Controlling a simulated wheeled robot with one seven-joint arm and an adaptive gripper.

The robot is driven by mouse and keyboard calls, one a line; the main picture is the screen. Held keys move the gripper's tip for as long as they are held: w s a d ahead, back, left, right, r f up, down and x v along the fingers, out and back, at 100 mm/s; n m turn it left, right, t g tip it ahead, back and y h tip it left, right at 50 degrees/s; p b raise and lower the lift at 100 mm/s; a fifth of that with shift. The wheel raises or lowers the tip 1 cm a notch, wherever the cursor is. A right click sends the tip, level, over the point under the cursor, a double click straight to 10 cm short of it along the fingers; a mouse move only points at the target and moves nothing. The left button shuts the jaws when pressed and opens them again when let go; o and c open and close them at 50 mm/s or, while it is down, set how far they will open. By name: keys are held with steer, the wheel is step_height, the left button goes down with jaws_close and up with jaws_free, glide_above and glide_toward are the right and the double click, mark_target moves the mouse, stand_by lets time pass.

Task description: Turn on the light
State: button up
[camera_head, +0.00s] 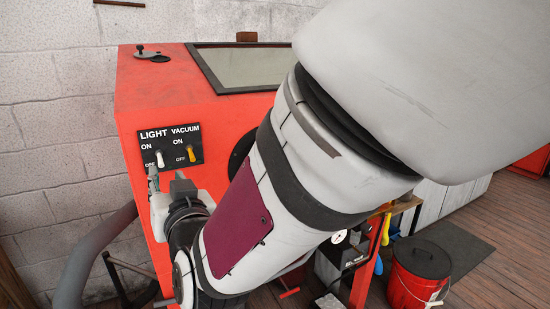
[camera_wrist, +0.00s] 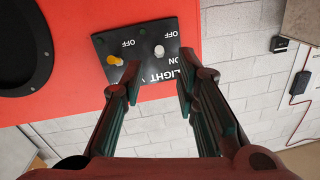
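The black switch panel (camera_head: 170,149) is on the front of the red cabinet and is lettered LIGHT and VACUUM. The white light switch (camera_head: 160,158) is at its left, with ON above and OFF below. Its lever seems to point down, toward OFF. The yellow vacuum switch (camera_head: 191,154) is to its right. My gripper (camera_head: 166,178) is just below the panel. In the wrist view the panel appears upside down, and my gripper (camera_wrist: 158,78) is open and empty. The white switch (camera_wrist: 159,50) lies beyond the gap between the fingertips, apparently untouched; the yellow switch (camera_wrist: 114,60) is left of it.
The red cabinet (camera_head: 140,95) has a window (camera_head: 245,67) on its sloped top. A round black port (camera_wrist: 25,45) is beside the panel in the wrist view. A block wall (camera_head: 50,110) stands behind. A red bucket (camera_head: 415,275) is on the floor at right.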

mark_target(162, 166)
steer(key=x, duration=0.7)
steer(key=shift+w+a, duration=0.1)
steer(key=shift+c, duration=0.3)
jaws_close()
